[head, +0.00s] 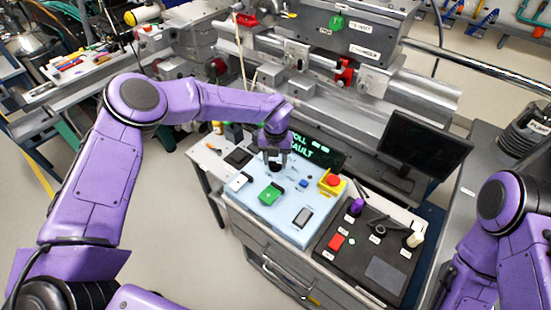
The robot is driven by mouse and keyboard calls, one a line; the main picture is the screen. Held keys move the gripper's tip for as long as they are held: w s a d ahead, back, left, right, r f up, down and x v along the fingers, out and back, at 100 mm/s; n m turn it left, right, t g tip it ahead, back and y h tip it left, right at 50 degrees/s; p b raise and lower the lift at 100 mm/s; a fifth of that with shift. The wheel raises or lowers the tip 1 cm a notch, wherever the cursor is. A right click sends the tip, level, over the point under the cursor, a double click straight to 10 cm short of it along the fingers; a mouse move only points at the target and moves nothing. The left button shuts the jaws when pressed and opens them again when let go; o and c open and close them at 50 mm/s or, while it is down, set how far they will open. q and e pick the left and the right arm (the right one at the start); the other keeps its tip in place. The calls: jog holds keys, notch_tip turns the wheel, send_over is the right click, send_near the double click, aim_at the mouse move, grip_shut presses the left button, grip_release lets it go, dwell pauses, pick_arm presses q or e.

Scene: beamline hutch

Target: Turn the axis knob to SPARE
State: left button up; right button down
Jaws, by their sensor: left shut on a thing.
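My left gripper (275,157) reaches down over the back left of a light blue panel top (255,206). It is shut on a small dark knob (275,168), mostly hidden by the fingers. I cannot read the knob's pointer or any SPARE mark from here. A black control box (337,261) to the right carries a purple knob (357,205), a black lever (379,229), a pale knob (415,239) and a red button (335,242). Their small labels are unreadable. My right arm shows at the right edge; its gripper is out of view.
A screen with green text (308,147) stands just behind the left gripper. A dark monitor (424,146) and machine rails stand behind.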

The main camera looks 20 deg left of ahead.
aim_at(276, 162)
pick_arm(q)
jog(key=m+b, duration=0.1)
jog(key=m, duration=0.6)
jog(key=shift+b, duration=0.3)
jog(key=shift+m, duration=0.4)
jog(key=o, duration=1.1)
jog(key=shift+c, duration=0.2)
jog(key=shift+r, duration=0.1)
jog(key=shift+r, duration=0.4)
notch_tip(276, 162, up, 10)
jog(key=b, duration=0.2)
jog(key=shift+f, duration=0.2)
